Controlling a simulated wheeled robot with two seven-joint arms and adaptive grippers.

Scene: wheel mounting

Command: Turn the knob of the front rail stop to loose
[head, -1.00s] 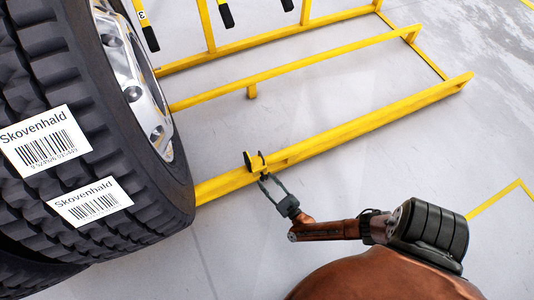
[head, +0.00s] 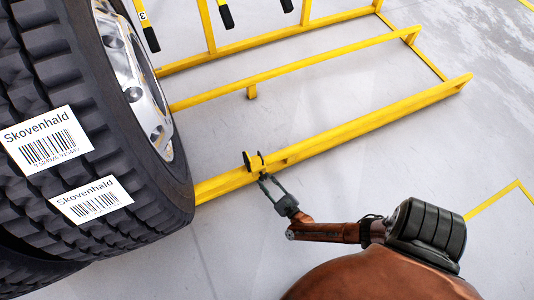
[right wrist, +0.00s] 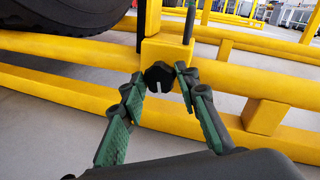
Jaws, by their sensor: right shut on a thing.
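The front rail stop (head: 256,167) is a yellow block with black parts, seated on the near yellow rail beside the tyre. In the right wrist view the stop (right wrist: 165,52) shows from the front, with a black knob (right wrist: 159,76) on its near face. My right gripper (head: 264,178) reaches the stop from the near side. In the right wrist view its green-padded fingers (right wrist: 160,80) stand on either side of the knob and are shut on it. My left gripper is not in view.
A large tyre (head: 85,110) with Skovenhald labels stands at the left, close to the stop. The yellow rail (head: 375,122) runs clear to the upper right. Grey floor (head: 320,190) lies open in front of it.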

